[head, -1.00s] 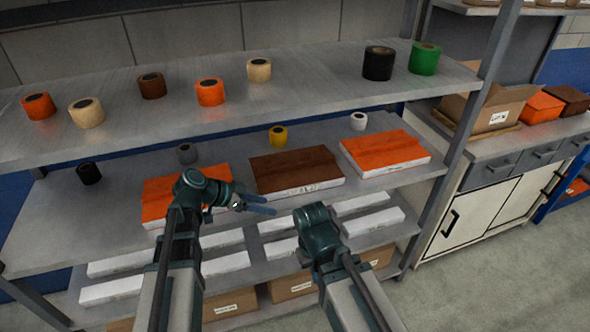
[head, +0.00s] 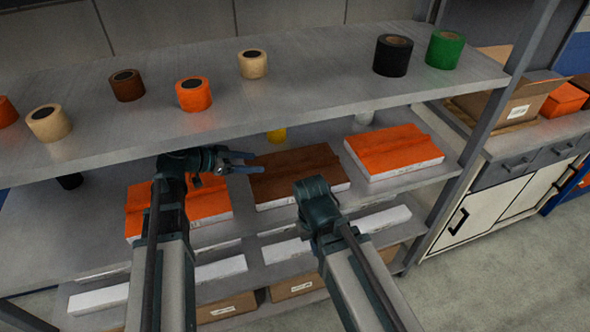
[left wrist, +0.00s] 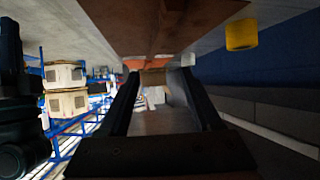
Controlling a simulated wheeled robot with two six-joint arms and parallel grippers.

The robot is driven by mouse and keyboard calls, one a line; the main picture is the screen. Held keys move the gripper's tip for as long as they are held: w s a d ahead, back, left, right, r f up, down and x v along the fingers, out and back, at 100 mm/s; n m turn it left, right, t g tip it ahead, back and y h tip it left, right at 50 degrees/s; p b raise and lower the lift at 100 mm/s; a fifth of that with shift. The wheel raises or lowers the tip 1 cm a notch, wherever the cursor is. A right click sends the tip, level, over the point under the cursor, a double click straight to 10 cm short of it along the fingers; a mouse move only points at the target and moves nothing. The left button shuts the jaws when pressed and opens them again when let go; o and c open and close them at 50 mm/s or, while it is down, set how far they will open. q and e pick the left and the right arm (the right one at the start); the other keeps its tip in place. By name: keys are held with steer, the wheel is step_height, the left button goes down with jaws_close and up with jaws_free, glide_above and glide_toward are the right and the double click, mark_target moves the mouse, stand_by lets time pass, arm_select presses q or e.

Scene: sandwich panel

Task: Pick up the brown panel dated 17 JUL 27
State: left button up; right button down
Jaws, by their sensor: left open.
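The brown panel (head: 292,178) lies on the middle shelf between two orange panels. It has a white front edge, and no date can be read on it. It also shows at the top of the left wrist view (left wrist: 160,22). My left gripper (head: 250,162) is open and empty, its fingertips at the left end of the brown panel. In the left wrist view its two fingers (left wrist: 160,90) are apart with nothing between them. My right arm comes in at the lower middle; its gripper cannot be made out.
Orange panels lie to the left (head: 205,203) and right (head: 394,151) of it. The upper shelf (head: 300,75) overhangs at the back and carries several tape rolls. A yellow roll (head: 277,136) stands behind the brown panel. White panels (head: 206,272) lie on the shelf below.

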arm_select(q)
steer(key=shift+w+d+f, duration=0.15)
steer(key=shift+d+f, duration=0.1)
steer(key=shift+d, duration=0.05)
steer(key=b, duration=0.4)
glide_toward(294, 167)
steer(key=shift+w+d+f, duration=0.3)
steer(key=shift+w, duration=0.2)
steer(key=shift+w+d+f, duration=0.3)
steer(key=shift+w, duration=0.15)
steer(key=shift+w+d+f, duration=0.1)
steer(key=shift+w+d, duration=0.05)
steer(key=shift+d, duration=0.15)
steer(key=b+x, duration=0.2)
steer(key=x, duration=0.3)
steer(key=shift+s+d+f+b, duration=0.15)
steer(key=shift+s+d+b, duration=0.1)
steer(key=shift+b, duration=0.15)
jaws_close()
